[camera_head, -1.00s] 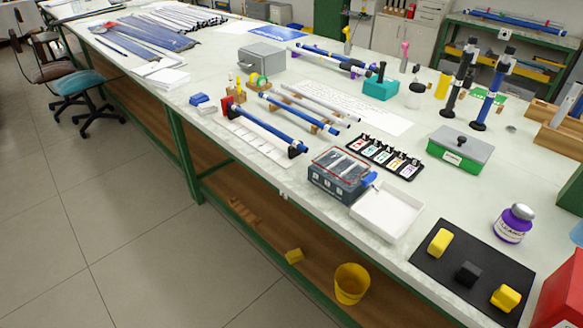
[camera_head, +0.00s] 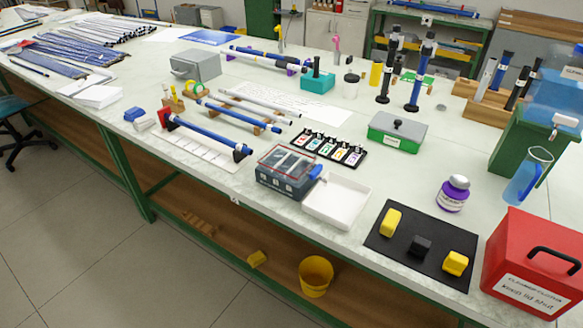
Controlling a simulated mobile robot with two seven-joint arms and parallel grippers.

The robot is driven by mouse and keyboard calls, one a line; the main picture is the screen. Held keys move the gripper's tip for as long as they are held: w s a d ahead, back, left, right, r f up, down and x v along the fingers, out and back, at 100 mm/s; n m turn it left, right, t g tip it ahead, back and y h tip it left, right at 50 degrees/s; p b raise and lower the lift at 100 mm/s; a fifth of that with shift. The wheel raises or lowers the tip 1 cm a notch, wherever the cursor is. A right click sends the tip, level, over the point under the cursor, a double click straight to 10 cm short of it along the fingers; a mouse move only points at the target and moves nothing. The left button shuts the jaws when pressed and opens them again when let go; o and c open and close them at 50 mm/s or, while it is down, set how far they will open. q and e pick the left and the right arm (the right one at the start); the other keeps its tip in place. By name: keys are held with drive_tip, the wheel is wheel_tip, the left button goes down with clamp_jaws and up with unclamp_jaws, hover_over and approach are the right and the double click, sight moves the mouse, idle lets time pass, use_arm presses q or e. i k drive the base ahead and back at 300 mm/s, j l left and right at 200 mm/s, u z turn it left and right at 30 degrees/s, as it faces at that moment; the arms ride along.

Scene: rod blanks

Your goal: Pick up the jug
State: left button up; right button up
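A clear jug (camera_head: 526,178) with blue contents or tint stands upright on the bench at the right. It is beside the green stand (camera_head: 515,140) that bears a blue water container (camera_head: 556,98), and behind the red box (camera_head: 535,262). The jug looks free-standing, with nothing gripping it. Neither of my grippers shows in the head view.
The long bench (camera_head: 352,232) has a purple-labelled bottle (camera_head: 453,193) left of the jug. A black mat (camera_head: 390,251) with yellow and black blocks lies near the front edge. A white tray (camera_head: 345,213) and a green-and-grey box (camera_head: 397,132) stand further left. Grey floor lies in front.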

sight(534, 164)
drive_tip(key=z, duration=1.5)
drive_tip(key=k+z, duration=0.1)
drive_tip(key=z, duration=0.2)
drive_tip(key=k+l+z, duration=0.1)
drive_tip(key=z, duration=0.2)
